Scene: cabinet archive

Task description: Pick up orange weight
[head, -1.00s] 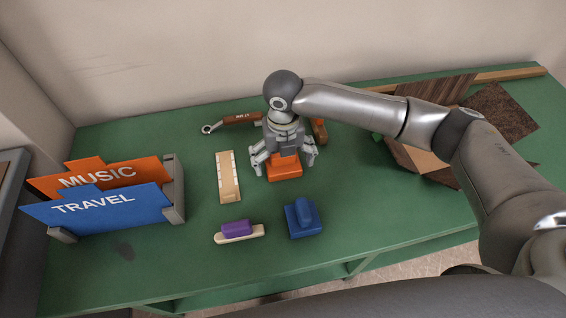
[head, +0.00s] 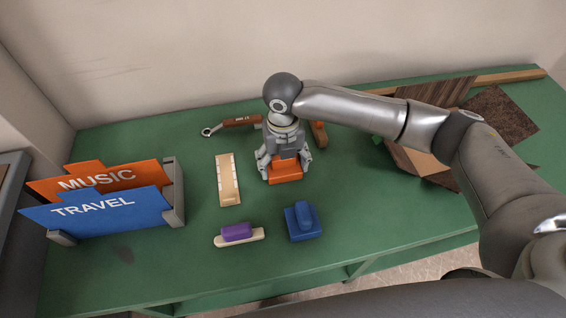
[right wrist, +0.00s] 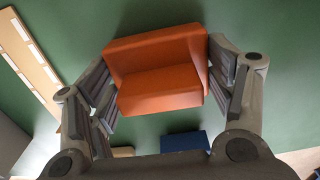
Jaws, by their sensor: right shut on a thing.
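The orange weight (head: 286,172) stands on the green table, a block with a wider base and a raised upper part. My right gripper (head: 284,166) reaches down over it from above. In the right wrist view the orange weight (right wrist: 158,75) sits between the two fingers of the right gripper (right wrist: 160,88), and the gripper is shut on it. Its upper part is partly hidden by the gripper in the head view. I cannot see a gap between the weight and the table. My left gripper is not in view.
A blue weight (head: 302,222) and a purple-topped block (head: 238,233) stand in front. A wooden ruler-like strip (head: 228,180) lies left, a brown-handled tool (head: 238,121) behind. MUSIC and TRAVEL signs (head: 98,208) stand at left. Wooden boards (head: 495,112) lie at right.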

